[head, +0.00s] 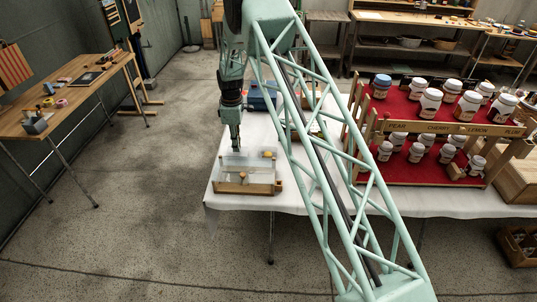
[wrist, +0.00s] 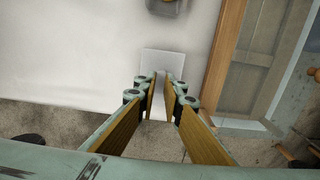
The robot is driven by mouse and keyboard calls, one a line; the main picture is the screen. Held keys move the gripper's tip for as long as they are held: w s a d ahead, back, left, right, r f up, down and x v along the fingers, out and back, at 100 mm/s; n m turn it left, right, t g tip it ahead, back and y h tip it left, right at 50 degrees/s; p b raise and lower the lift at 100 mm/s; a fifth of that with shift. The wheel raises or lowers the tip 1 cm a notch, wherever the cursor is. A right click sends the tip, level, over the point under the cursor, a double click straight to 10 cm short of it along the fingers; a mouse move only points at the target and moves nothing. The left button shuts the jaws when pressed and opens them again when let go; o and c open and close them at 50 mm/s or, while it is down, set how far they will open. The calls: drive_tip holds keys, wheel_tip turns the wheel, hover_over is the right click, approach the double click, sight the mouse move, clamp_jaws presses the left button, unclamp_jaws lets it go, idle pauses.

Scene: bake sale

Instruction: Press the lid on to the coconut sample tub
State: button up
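My gripper (head: 236,149) points down over the near left part of the white table, above a pale box with a wooden front. In the wrist view its two fingers (wrist: 160,88) stand close together, with a narrow pale strip between them. A flat, pale square (wrist: 163,62) lies just past the fingertips and joins that strip; it looks like the lid, held by an upright grip. A grey object (wrist: 167,5) is cut off at the top edge of the wrist view; I cannot tell whether it is the coconut sample tub.
A wooden-sided box (head: 247,188) stands near the table's front edge. A red stepped rack (head: 410,108) with several white jars stands to the right. A side table (head: 70,95) is at left, with bare floor between.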

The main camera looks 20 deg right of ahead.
drive_tip(key=shift+r+p, duration=0.4)
drive_tip(key=shift+r, duration=1)
